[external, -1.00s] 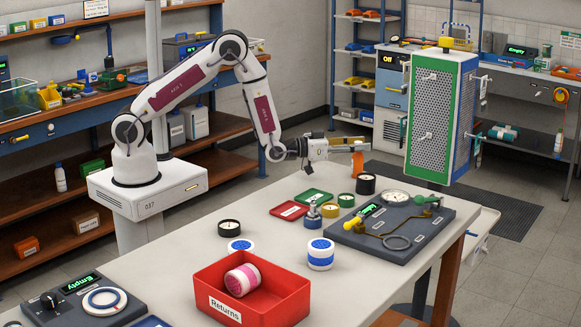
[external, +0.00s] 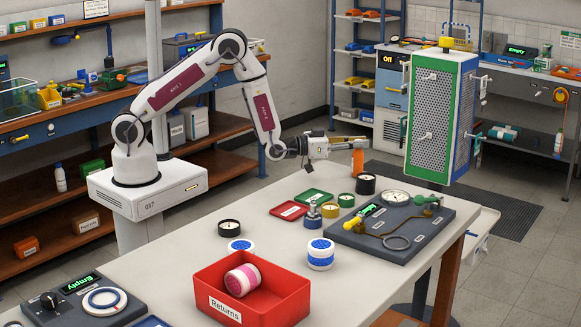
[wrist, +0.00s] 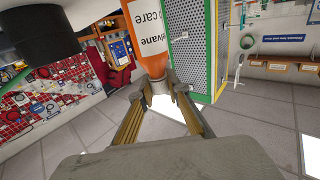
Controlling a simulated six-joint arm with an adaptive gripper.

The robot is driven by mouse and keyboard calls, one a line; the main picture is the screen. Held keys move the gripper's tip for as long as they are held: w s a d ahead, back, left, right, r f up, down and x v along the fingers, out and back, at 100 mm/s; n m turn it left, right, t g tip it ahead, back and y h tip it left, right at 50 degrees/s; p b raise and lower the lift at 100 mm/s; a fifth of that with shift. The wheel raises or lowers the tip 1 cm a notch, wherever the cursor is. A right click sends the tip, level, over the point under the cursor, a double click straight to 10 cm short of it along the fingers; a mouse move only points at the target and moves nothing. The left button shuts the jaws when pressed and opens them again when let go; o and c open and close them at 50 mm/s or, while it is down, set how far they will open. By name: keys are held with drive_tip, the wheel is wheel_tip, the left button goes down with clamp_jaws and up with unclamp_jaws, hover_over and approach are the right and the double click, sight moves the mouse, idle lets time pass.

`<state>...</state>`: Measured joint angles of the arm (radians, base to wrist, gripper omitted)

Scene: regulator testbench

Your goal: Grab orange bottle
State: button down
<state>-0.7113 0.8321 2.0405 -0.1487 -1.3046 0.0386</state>
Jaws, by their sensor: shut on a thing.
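The orange bottle (external: 358,161) hangs at my gripper (external: 360,143), at the far edge of the table in the external view. In the wrist view the bottle (wrist: 147,42) has an orange body with a white label band and a pale cap. The fingertips of my gripper (wrist: 157,86) are closed around the cap end, one finger on each side. Whether the bottle's base touches the table cannot be told, as a black round container stands close by in the external view.
The black container (external: 365,184) is just below the bottle. Red tray (external: 289,211), green tray (external: 313,197) and small round pots lie nearby. A dark test panel (external: 345,237) is to the right. A red Returns bin (external: 215,289) stands in front. A perforated green-framed cabinet (external: 428,125) stands behind.

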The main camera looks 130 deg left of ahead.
drive_tip(key=shift+r, duration=4.75)
